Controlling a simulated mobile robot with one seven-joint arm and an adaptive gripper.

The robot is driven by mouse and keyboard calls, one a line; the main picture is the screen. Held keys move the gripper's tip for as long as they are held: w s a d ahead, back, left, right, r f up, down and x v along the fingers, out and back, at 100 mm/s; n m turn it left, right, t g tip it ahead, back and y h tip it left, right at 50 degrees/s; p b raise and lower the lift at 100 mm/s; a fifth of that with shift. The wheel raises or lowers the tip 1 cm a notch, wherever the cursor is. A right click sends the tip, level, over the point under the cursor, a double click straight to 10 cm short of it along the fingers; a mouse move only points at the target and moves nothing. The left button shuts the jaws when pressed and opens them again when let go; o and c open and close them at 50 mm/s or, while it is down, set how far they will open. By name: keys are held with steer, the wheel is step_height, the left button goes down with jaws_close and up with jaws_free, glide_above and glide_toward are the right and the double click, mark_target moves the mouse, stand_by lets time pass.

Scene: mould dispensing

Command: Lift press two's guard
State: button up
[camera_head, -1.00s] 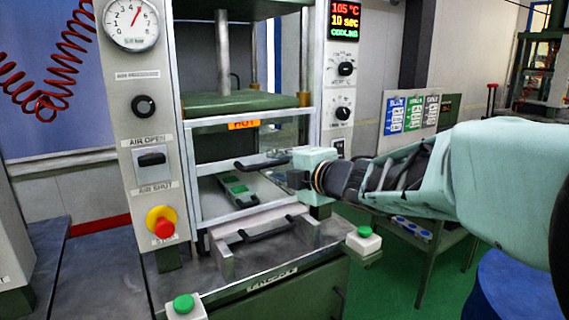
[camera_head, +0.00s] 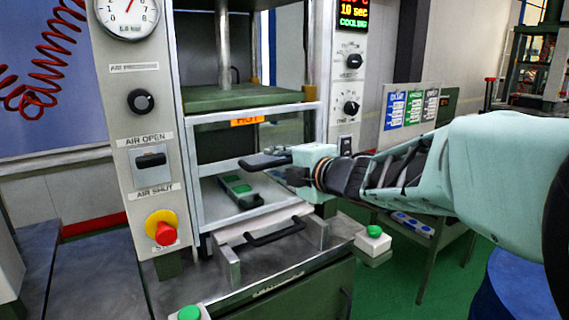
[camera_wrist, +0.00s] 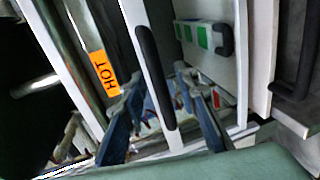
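The press's guard is a clear panel in a pale metal frame (camera_head: 196,190), down across the front of the press opening. Its black bar handle (camera_head: 262,160) runs across the panel; it also shows in the wrist view (camera_wrist: 155,75). My gripper (camera_head: 290,176) is at the right part of this handle. In the wrist view its two blue fingers (camera_wrist: 160,118) are apart, one on each side of the handle's lower end. I see gaps, so it does not look clamped. Behind the panel lies a grey-and-green mould (camera_head: 238,188).
An orange HOT label (camera_head: 246,121) is behind the guard's top. A lower tray with a black handle (camera_head: 275,232) sits in front. A red stop button (camera_head: 165,232), an air switch (camera_head: 150,160) and green buttons (camera_head: 374,231) surround the press. The display reads COOLING.

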jaws_close()
stand_by(0.4)
